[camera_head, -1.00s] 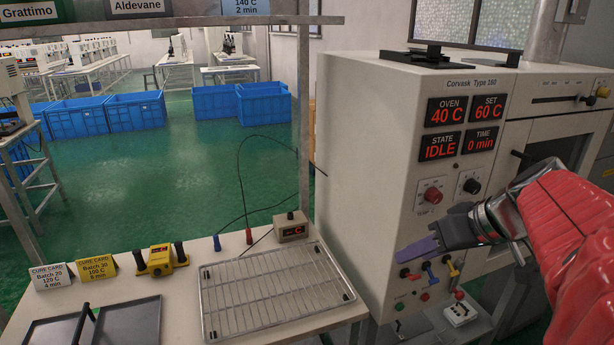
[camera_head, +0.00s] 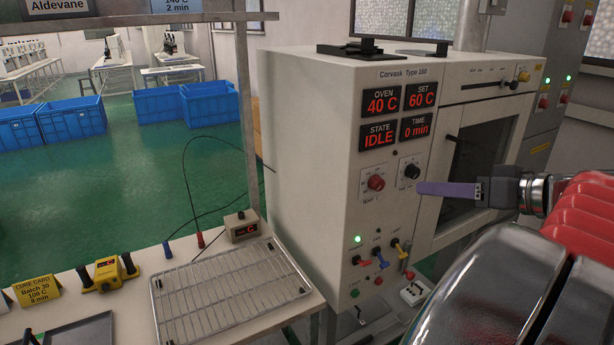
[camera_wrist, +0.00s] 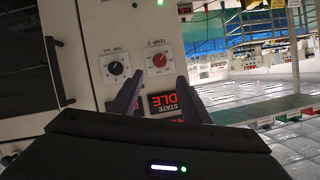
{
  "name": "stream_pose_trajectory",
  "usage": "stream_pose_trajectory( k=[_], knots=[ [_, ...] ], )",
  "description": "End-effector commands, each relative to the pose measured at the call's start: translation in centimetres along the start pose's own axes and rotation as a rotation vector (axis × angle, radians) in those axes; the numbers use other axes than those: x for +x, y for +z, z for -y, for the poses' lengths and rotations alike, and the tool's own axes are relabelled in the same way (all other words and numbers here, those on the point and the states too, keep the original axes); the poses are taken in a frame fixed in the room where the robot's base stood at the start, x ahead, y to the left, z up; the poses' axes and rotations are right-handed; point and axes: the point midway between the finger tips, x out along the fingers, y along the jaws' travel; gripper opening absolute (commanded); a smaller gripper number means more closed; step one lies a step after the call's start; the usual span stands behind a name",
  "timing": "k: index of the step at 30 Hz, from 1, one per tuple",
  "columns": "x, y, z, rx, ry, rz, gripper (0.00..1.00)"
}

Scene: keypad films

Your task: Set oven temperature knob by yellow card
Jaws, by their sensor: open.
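The oven (camera_head: 320,130) stands right of centre; its displays read OVEN 40 C, SET 60 C, STATE IDLE, TIME 0 min. The red temperature knob (camera_head: 376,183) is on its front panel, with a black knob (camera_head: 412,171) to its right. The wrist view shows the red knob (camera_wrist: 159,60) beside the TEMP C label, and the black knob (camera_wrist: 116,68). My gripper (camera_head: 425,188) is open and empty, in front of the panel near the black knob. In the wrist view both fingers (camera_wrist: 153,92) point toward the panel, apart from the knobs.
Several small switches (camera_head: 380,256) sit below the knobs, with a green lamp lit. A wire rack (camera_head: 230,295) and a yellow device (camera_head: 107,273) are on the table. The oven door (camera_head: 475,160) is at right. Blue crates (camera_head: 72,118) stand behind.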

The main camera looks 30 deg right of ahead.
Motion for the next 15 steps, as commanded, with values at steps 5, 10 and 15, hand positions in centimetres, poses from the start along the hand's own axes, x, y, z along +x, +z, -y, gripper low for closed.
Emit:
stream_pose_trajectory(
  k=[5, 10, 15],
  knots=[
    [0.0, 0.0, 0.0, 0.001, 0.0, 0.001, 0.42],
    [0.6, 0.1, 0.0, 0.002, 0.001, 0.001, 0.42],
    [2.1, 0.1, 0.0, 0.002, -0.001, 0.002, 0.42]
  ],
)
